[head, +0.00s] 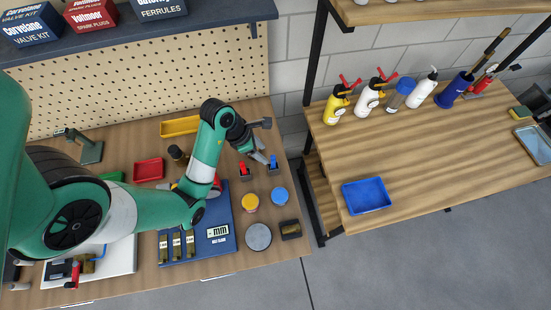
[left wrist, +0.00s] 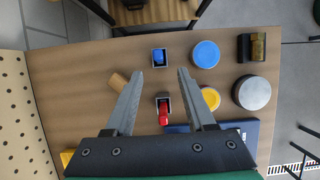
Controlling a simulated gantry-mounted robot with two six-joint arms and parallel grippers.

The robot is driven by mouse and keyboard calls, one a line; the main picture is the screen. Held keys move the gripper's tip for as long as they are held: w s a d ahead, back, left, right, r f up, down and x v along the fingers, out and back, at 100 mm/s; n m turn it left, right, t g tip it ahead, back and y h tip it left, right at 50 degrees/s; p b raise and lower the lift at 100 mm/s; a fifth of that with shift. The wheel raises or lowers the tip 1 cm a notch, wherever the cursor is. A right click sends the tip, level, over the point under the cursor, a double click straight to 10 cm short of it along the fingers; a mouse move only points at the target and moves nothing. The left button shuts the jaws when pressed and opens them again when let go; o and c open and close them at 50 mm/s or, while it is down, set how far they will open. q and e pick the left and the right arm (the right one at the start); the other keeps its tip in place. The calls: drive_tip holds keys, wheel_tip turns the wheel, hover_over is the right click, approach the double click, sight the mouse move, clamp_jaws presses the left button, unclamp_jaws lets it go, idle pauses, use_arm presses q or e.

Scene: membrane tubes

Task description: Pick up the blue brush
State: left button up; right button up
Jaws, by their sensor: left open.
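The blue brush (head: 273,160) shows as a small blue top standing in a small dark square holder near the right end of the left bench. It also shows in the left wrist view (left wrist: 159,56), seen from above, just beyond the fingertips. My left gripper (head: 262,159) is open and empty, close to the blue brush and pointing down toward it. In the left wrist view my left gripper (left wrist: 160,73) has its two fingers spread either side of the line to the brush, not touching it. My right gripper is not in view.
A red-topped piece (head: 243,168) in a similar holder stands close to the left. A blue lid (head: 279,195), a yellow jar (head: 250,202), a grey disc (head: 258,237) and a dark block (head: 290,229) lie nearby. A blue tray (head: 366,195) sits on the right bench.

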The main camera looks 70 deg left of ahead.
sight(273, 162)
use_arm(q)
drive_tip(key=b+x, duration=0.3)
drive_tip(key=x, duration=0.2)
drive_tip(key=shift+w+f, duration=0.1)
drive_tip(key=shift+f, duration=0.1)
drive_tip(key=b+x, duration=0.2)
drive_tip(key=x, duration=0.3)
drive_tip(key=shift+a+f+b, duration=0.1)
drive_tip(key=shift+f+b, duration=0.05)
drive_tip(key=shift+b, duration=0.2)
clamp_jaws()
